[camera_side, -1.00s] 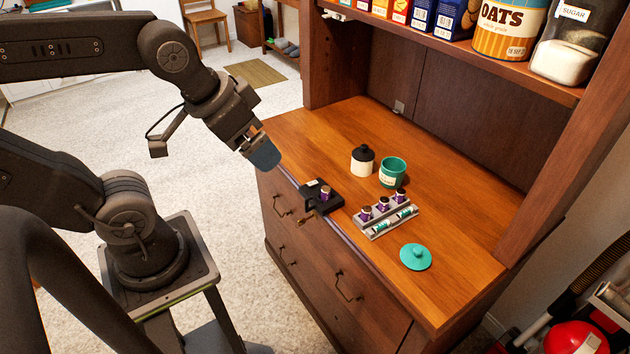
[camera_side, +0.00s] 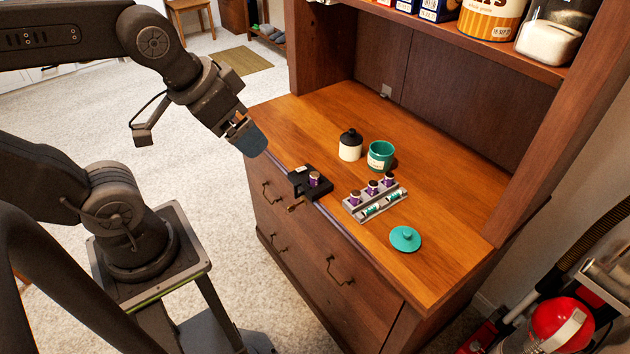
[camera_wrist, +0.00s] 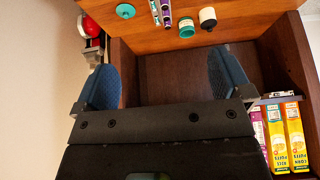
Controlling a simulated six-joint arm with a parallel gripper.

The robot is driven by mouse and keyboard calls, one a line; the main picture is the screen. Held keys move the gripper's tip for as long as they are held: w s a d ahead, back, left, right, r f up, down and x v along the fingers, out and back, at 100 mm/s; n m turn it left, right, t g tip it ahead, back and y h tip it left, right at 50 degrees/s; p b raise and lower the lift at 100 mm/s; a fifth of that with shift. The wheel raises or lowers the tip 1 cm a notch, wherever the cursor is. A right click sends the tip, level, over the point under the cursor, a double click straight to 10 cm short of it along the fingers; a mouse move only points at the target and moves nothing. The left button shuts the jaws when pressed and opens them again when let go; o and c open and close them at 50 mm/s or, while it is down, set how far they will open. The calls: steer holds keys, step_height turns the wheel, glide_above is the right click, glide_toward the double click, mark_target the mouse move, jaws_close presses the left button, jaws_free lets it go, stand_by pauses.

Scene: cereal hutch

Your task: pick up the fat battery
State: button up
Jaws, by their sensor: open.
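Several squat purple batteries with dark tops show in the side view. Slimmer green-and-white cells (camera_side: 371,210) lie along the rack's front. Which one is the fat battery I cannot tell for certain. My gripper (camera_side: 247,137) is above and left of the black block, apart from everything. In the wrist view its blue fingers (camera_wrist: 165,78) are spread and empty.
A black-lidded cream jar (camera_side: 350,147) and a green cup (camera_side: 380,156) stand behind the rack. A teal lid (camera_side: 405,239) lies to its right. The hutch's side post and shelf (camera_side: 480,45) enclose the counter's back. The counter's left end is clear.

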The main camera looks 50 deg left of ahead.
steer(key=shift+c, duration=0.3)
steer(key=c, duration=0.7)
steer(key=n+g, duration=0.6)
steer(key=n, duration=0.5)
glide_above(315, 174)
step_height(315, 174, down, 17)
step_height(315, 174, down, 8)
steer(key=shift+w+a+r, duration=0.1)
steer(key=shift+a, duration=0.05)
steer(key=shift+f, duration=3)
